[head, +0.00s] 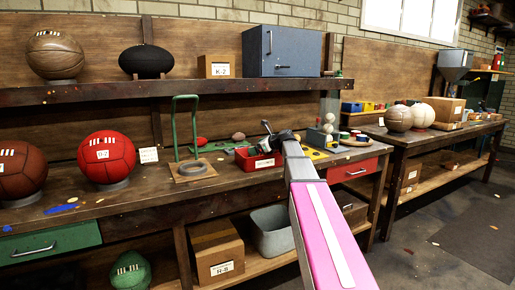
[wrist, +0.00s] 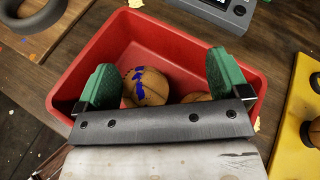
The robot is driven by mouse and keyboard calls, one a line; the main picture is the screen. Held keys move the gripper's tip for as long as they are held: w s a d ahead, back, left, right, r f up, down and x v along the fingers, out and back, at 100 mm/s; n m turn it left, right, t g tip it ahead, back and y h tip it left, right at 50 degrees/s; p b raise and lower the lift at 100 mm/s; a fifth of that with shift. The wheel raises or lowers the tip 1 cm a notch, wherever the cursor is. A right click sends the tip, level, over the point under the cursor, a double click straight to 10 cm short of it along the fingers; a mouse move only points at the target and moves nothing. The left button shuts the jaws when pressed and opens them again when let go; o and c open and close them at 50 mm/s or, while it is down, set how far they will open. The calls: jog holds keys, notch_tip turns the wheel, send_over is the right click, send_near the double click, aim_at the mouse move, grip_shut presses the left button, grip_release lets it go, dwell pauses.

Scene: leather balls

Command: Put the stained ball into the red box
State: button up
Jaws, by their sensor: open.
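The red box (wrist: 180,32) lies right under my gripper in the wrist view; in the head view the red box (head: 250,162) stands on the workbench. The stained ball (wrist: 146,86), tan with blue marks, lies inside the box between my fingers, toward the left one. A second tan ball (wrist: 197,98) lies beside it in the box, partly hidden by my gripper. My gripper (wrist: 160,85) is open, its green fingers spread above the box. In the head view my gripper (head: 268,140) is small and over the box. Whether the fingers touch anything cannot be told.
A grey device (wrist: 222,14) stands behind the box. A yellow board (wrist: 300,110) with a brown ball is to the right, a dark ring (wrist: 30,12) to the left. A grey-blue cabinet (head: 283,52) stands on the shelf (head: 200,88) above the bench.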

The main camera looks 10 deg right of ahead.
jog(key=shift+s+f, duration=0.1)
jog(key=shift+f, duration=0.05)
jog(key=shift+r, duration=0.3)
jog(key=v, duration=1.2)
jog(key=shift+r, duration=0.3)
